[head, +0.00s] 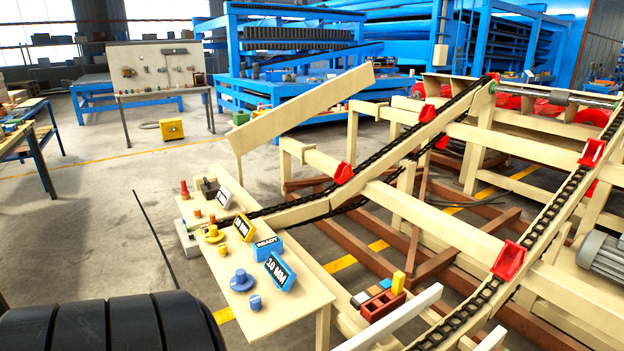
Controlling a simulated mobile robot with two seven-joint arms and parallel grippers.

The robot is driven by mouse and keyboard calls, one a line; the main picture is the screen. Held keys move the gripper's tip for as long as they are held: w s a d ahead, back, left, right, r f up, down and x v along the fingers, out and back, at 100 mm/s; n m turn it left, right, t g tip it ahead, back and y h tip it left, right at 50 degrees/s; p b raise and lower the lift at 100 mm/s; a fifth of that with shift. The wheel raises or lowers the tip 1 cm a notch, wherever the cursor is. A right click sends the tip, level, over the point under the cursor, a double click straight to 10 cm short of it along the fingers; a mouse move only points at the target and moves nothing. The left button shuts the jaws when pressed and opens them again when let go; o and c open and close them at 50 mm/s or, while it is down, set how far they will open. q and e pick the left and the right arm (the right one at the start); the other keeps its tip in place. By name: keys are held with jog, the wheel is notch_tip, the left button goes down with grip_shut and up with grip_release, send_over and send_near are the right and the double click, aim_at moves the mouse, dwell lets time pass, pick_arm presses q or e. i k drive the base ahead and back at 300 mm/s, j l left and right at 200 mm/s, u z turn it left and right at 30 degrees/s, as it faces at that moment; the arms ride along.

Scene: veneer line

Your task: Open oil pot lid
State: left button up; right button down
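No thing in the head view is plainly marked as an oil pot, and I cannot tell which one it is. On the cream side table are a wide blue knobbed piece (241,281), a small blue cylinder (255,303) and a yellow knobbed piece (213,235). A red cone-shaped piece (185,189) and a dark grey block (208,187) stand at the far end. The pieces are too small to tell whether any has a lid, open or closed. Neither of my grippers is in view.
The side table (285,312) also bears small orange pieces and tilted signs, including a blue "10 MM" sign (279,271). The cream chain conveyor frame (440,225) fills the right side. A red tray (382,306) holds coloured blocks. Clear concrete floor (90,220) lies to the left.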

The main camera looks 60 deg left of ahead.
aim_at(213, 186)
jog(key=k+j, duration=0.1)
jog(key=j, duration=0.75)
jog(key=k+j, duration=0.15)
jog(key=j, duration=0.25)
jog(key=j+z, duration=0.1)
jog(key=j, duration=0.7)
jog(key=k+j+z, duration=0.1)
jog(key=j, duration=0.7)
jog(key=k+j+z, duration=0.15)
jog(key=j, duration=0.65)
jog(key=k+j+z, duration=0.1)
jog(key=j, duration=0.7)
jog(key=k+j+z, duration=0.1)
jog(key=k+j, duration=0.15)
jog(key=j, duration=0.5)
jog(key=k+j+z, duration=0.1)
jog(key=j, duration=0.65)
jog(key=k+j+z, duration=0.15)
jog(key=k+j, duration=0.15)
jog(key=j, duration=0.4)
jog(key=k+j+z, duration=0.1)
jog(key=k+j, duration=0.2)
jog(key=j, duration=0.45)
